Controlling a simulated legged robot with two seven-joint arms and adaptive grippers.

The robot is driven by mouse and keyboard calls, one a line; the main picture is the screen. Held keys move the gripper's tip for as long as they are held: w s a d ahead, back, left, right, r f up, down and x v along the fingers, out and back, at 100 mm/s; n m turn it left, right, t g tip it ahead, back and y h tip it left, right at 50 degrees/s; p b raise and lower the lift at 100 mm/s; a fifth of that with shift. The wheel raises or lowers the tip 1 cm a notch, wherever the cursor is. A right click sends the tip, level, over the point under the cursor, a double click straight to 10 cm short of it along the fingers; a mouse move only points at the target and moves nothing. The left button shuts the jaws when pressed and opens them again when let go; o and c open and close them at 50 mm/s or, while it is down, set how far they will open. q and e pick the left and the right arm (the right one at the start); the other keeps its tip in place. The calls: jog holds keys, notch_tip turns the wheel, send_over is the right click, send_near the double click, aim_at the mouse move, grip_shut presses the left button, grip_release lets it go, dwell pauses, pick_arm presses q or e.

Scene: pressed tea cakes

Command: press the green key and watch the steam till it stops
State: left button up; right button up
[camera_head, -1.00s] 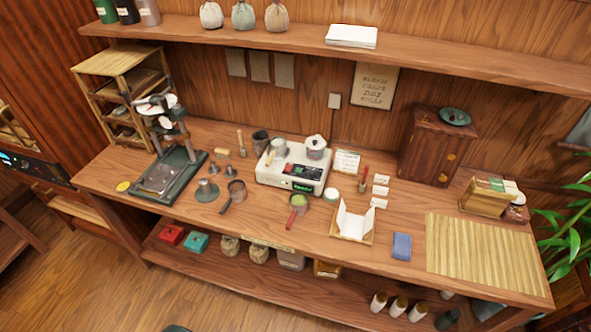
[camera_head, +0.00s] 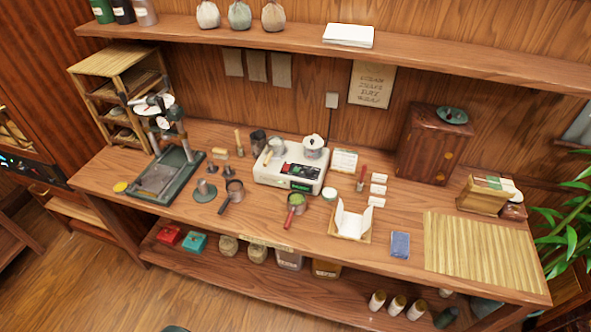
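A white box-shaped machine (camera_head: 262,176) stands near the middle of the bench. Its dark panel (camera_head: 299,171) has a small red spot, and a small green patch (camera_head: 301,186) sits low on its front. The patch is too small to tell whether it is a key or a display. No steam shows clearly over the pot. Neither of my grippers is in view.
A dark press (camera_head: 165,175) stands left on the bench (camera_head: 330,262). Two handled pans, one holding green stuff (camera_head: 296,200), sit before the machine. A paper-lined tray (camera_head: 352,221), a blue block (camera_head: 400,244) and a slatted mat (camera_head: 480,255) lie to the right. A shelf (camera_head: 450,62) overhangs the back.

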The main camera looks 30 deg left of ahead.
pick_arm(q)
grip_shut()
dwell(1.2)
